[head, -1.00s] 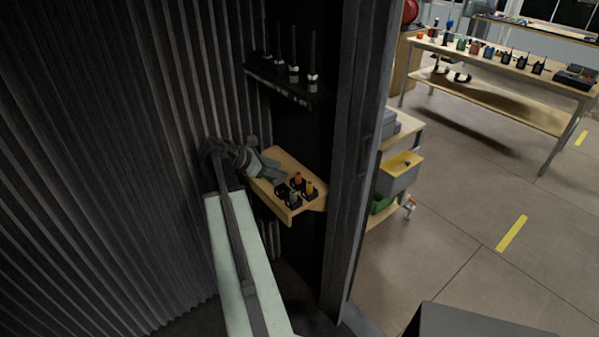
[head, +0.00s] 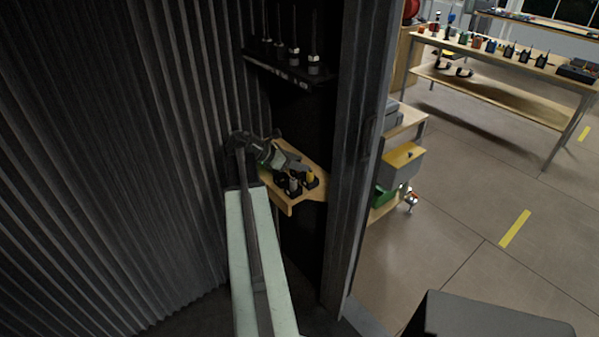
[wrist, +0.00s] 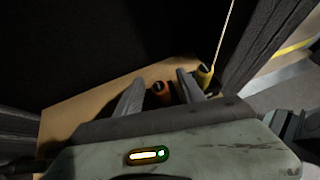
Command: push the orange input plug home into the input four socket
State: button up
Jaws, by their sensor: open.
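The orange input plug (wrist: 160,88) shows in the wrist view between the two fingers of my gripper (wrist: 161,79), with a dark gap on the left. My gripper is open. In the head view my gripper (head: 298,164) hangs over the small wooden shelf (head: 287,199) and hides the orange plug. A yellow plug (head: 310,176) and a grey plug (head: 293,186) stand in dark sockets on that shelf. The yellow plug (wrist: 204,77) also shows just right of the right finger. I cannot read which socket is input four or tell how deep the orange plug sits.
A dark rack (head: 285,72) with several antenna-like rods is above the shelf. A ribbed dark wall (head: 170,150) is close on the left and a dark post (head: 355,150) on the right.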

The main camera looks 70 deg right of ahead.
grip_shut()
jog(key=shift+r, duration=0.15)
